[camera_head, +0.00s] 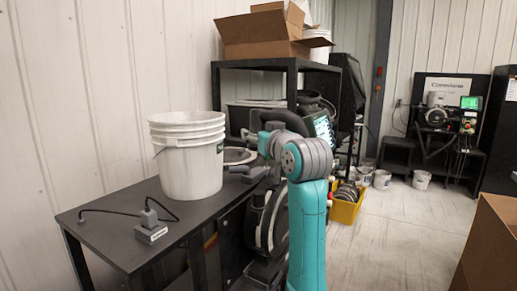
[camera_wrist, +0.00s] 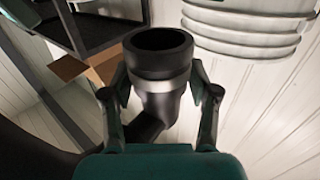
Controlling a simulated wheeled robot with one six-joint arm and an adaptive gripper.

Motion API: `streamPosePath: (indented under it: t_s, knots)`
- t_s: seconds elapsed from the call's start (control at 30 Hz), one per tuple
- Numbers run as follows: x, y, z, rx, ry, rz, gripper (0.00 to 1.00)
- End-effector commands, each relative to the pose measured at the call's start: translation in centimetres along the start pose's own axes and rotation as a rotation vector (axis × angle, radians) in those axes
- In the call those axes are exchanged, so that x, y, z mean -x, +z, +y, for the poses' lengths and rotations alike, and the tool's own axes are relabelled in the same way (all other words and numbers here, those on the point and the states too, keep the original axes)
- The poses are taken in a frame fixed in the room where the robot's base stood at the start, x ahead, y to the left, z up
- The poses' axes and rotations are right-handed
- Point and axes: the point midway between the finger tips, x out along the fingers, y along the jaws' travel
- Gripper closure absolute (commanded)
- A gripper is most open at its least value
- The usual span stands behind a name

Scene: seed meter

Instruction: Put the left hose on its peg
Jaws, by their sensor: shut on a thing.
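In the wrist view, the black hose (camera_wrist: 160,62) ends in a wide round cuff with its open mouth facing up in the picture. My gripper (camera_wrist: 160,84) has one finger on each side of the hose, just below the cuff, and is shut on it. The hose bends away to the lower left. In the head view, my arm hides most of my gripper and the hose end, near the dark table beside the white buckets. I cannot make out the peg in either view.
Stacked white buckets (camera_head: 188,155) stand on the dark table (camera_head: 120,232), left of my arm, with a small grey plug box (camera_head: 151,233). A black shelf (camera_head: 290,66) holding an open cardboard box (camera_head: 262,32) stands behind. A yellow bin (camera_head: 346,211) sits on the floor.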

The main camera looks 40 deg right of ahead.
Motion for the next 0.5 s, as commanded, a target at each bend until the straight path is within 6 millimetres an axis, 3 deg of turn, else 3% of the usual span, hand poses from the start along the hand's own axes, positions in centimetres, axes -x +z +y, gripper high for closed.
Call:
streamPosePath:
  t_s: [0.5]
  knots:
    - [0.0, -2.6, 0.0, 0.0, 0.0, 0.002, 0.86]
